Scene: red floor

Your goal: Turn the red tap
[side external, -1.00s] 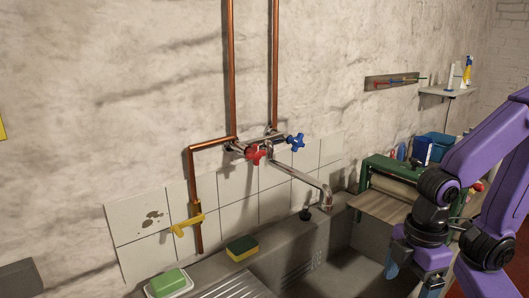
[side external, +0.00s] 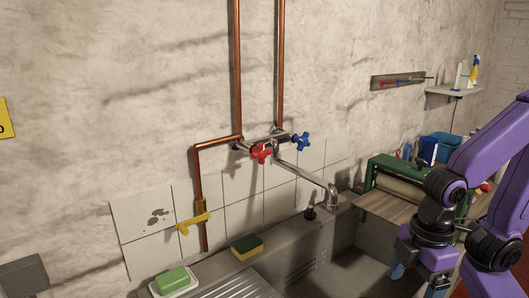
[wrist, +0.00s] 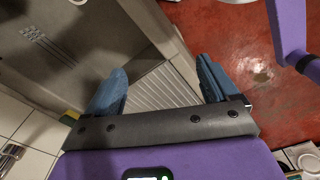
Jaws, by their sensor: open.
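The red tap (side external: 261,153) is a star-shaped handle on the left of the wall-mounted mixer, with copper pipes running up behind it. The blue tap (side external: 301,141) is on the mixer's right, and the chrome spout (side external: 309,176) bends down over the sink. My gripper (side external: 398,271) is at the lower right over the sink, well apart from the red tap, and points down. In the wrist view its two blue fingers (wrist: 162,88) are spread wide with nothing between them. The red tap does not show in the wrist view.
The sink (side external: 352,268) lies below, with a sponge (side external: 247,245) and green soap (side external: 172,279) on its left ledge. A yellow valve (side external: 195,222) is on the left pipe. A green-framed roller device (side external: 398,185) stands right of the spout. The space before the taps is clear.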

